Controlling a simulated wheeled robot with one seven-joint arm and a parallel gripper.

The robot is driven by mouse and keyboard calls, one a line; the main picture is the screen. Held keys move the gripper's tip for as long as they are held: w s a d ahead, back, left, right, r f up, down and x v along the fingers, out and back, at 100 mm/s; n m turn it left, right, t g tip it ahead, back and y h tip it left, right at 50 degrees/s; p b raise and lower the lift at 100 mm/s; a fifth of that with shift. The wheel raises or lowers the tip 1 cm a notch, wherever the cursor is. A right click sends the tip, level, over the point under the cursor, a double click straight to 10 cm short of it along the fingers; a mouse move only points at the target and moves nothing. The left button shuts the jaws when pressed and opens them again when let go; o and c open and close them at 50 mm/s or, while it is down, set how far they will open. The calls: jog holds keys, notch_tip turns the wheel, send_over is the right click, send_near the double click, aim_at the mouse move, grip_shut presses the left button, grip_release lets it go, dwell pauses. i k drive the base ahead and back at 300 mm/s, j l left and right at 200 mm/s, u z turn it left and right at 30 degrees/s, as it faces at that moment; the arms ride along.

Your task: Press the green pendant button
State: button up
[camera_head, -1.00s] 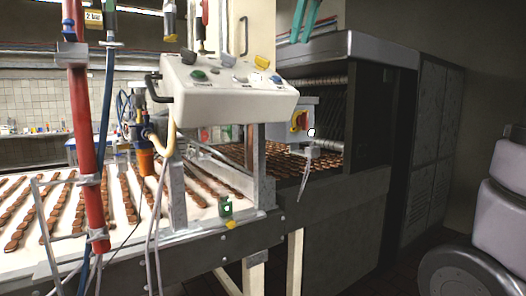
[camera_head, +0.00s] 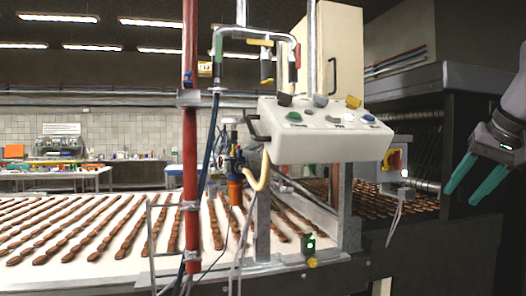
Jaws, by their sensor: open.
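A white control panel (camera_head: 318,140) hangs from poles above the conveyor, near the middle of the head view. A green button (camera_head: 293,117) sits at the left of its sloped face, among several other knobs and buttons. My gripper (camera_head: 463,197) is at the right edge, with two teal fingers pointing down and left. It is open and empty, well apart to the right of the panel and in front of the dark machine. A small green box (camera_head: 308,245) with a lit spot is fixed low on the conveyor's side; its details are too small to tell.
A red vertical pipe (camera_head: 190,150) and hoses stand left of the panel. A grey box with a red and yellow switch (camera_head: 394,161) is right of it. The conveyor (camera_head: 120,216) carries rows of brown pieces. A dark machine (camera_head: 455,100) stands at the right.

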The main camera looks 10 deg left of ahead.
aim_at(294, 115)
jog(key=j+u, duration=0.1)
jog(key=u, duration=0.4)
jog(key=j+u, duration=0.1)
jog(key=u, duration=0.35)
jog(key=i+l, duration=0.05)
